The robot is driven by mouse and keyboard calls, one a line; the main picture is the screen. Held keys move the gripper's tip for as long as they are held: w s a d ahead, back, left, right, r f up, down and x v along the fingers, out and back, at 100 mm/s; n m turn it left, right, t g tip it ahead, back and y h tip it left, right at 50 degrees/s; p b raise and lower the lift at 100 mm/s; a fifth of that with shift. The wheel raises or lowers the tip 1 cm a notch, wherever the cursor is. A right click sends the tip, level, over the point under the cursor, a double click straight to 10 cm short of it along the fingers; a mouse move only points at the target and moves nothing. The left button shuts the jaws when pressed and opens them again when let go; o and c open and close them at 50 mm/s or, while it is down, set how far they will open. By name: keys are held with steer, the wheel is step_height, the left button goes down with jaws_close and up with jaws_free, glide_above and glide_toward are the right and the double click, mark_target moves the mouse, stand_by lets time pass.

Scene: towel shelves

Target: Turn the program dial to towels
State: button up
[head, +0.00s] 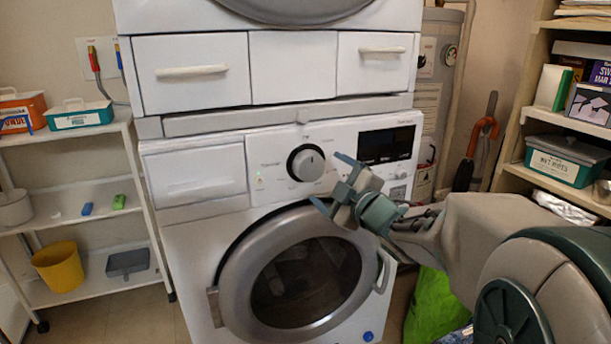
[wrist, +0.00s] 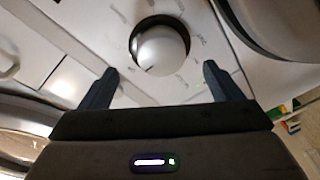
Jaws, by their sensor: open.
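The program dial (head: 306,162) is a round light-grey knob with a dark ring on the white front panel of the lower washing machine (head: 220,225). Printed labels surround it, too small to read. My gripper (head: 328,180) is in front of the panel, just right of and below the dial in the head view. In the wrist view the dial (wrist: 161,52) lies ahead of and between the two spread fingers (wrist: 157,88), apart from both. A small dark mark shows near the knob's edge. The gripper is open and empty.
A dark display (head: 387,145) sits right of the dial, and the round door (head: 235,260) below. Another white machine with drawers (head: 195,72) stands above. A shelf with a yellow bucket (head: 57,266) is left; wooden shelves with boxes (head: 565,160) are right.

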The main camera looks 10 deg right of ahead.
mark_target(314, 169)
steer(key=b+x, duration=0.1)
steer(key=x, duration=0.5)
steer(key=shift+w+a, duration=0.1)
steer(key=shift+w, duration=0.15)
steer(key=c, duration=1)
